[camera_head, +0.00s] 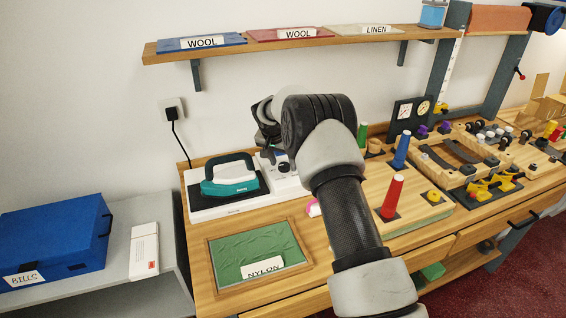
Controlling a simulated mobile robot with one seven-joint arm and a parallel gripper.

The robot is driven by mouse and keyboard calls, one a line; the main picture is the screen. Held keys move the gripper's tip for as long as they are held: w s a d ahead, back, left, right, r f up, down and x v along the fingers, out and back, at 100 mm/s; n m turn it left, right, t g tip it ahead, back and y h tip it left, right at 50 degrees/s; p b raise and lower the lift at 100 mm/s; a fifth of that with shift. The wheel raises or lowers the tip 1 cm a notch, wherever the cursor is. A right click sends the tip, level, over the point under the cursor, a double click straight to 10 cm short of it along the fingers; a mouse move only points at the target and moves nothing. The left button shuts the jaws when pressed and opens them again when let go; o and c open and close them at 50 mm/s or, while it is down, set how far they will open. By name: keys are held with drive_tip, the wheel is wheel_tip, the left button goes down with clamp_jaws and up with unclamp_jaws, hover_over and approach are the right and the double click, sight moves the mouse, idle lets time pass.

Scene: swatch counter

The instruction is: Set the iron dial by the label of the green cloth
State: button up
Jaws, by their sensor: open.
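The green cloth (245,246) lies flat in a wooden frame at the counter's front left. Its white label (263,268) reads NYLON. The teal iron (231,177) rests on a dark plate on the white base (206,206). The dark dial (284,167) is on the pale panel at the right of that base; its pointer setting is too small to read. My gripper (268,153) is open above and behind the panel, close to the dial. I cannot tell whether it touches the dial. My arm hides part of the gripper and the panel's right side.
A wall shelf (300,44) above holds blue and red cloths labelled WOOL and a pale one labelled LINEN. Red (393,195) and blue (402,149) spools stand right of my arm. A blue box (55,241) sits on the left side table. A plug (172,109) is on the wall.

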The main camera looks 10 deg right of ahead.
drive_tip(key=shift+f, duration=0.2)
drive_tip(key=c, duration=1.1)
drive_tip(key=shift+o, duration=0.2)
drive_tip(key=shift+d, duration=0.1)
drive_tip(key=shift+d+f+n+y+b, duration=0.1)
drive_tip(key=shift+n+y+b, duration=0.2)
drive_tip(key=shift+n+b, duration=0.6)
drive_tip(key=n, duration=0.2)
drive_tip(key=n+y, duration=0.1)
drive_tip(key=shift+d+n+t, duration=0.2)
drive_tip(key=shift+n+t, duration=0.2)
drive_tip(key=n+y, duration=0.1)
drive_tip(key=n, duration=0.2)
drive_tip(key=n+y, duration=0.1)
drive_tip(key=n, duration=0.2)
drive_tip(key=shift+d+y, duration=0.15)
drive_tip(key=shift+y, duration=0.15)
